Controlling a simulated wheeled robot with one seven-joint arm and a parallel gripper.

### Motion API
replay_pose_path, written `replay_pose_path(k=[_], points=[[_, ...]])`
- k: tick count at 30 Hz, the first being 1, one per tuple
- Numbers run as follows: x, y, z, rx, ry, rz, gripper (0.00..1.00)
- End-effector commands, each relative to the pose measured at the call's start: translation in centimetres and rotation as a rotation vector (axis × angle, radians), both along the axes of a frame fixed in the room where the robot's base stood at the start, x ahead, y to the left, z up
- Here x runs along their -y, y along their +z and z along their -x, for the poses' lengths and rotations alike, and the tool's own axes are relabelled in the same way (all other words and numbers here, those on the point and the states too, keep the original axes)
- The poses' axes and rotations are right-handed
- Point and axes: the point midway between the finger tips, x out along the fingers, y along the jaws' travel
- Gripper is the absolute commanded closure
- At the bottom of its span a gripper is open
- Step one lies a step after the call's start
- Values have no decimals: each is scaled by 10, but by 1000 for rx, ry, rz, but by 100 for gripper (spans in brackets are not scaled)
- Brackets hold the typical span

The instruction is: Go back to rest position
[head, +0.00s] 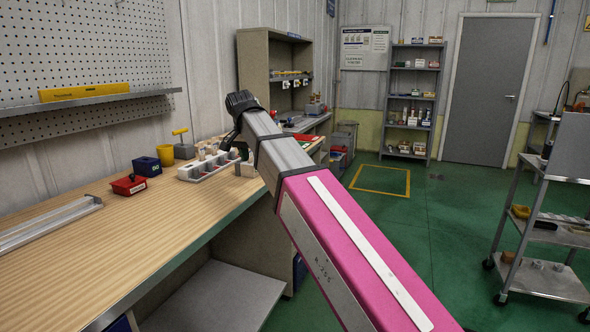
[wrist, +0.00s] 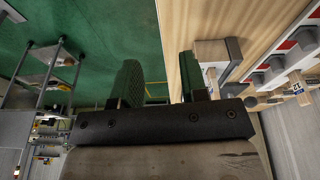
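My arm reaches from the lower right of the head view toward the bench's far end. Its dark wrist end (head: 241,103) is above a white tray (head: 190,173) holding several small upright items. My gripper is partly hidden there. In the wrist view my gripper (wrist: 157,88) shows two dark fingers well apart with only green floor and a strip of bench edge between them. It holds nothing. A pale block with a dark end (wrist: 213,58) is close beside the right finger; I cannot tell if they touch.
A grey trolley (head: 545,235) stands at right. The green floor (head: 430,210) between is clear.

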Motion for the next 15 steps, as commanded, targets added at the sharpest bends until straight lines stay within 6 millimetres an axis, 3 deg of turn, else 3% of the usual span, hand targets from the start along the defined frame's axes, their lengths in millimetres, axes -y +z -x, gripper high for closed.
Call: replay_pose_path(k=[5, 15], points=[[32, -53, -9, -29, 32, 10, 60], [115, -177, -15, -97, 122, 15, 60]])
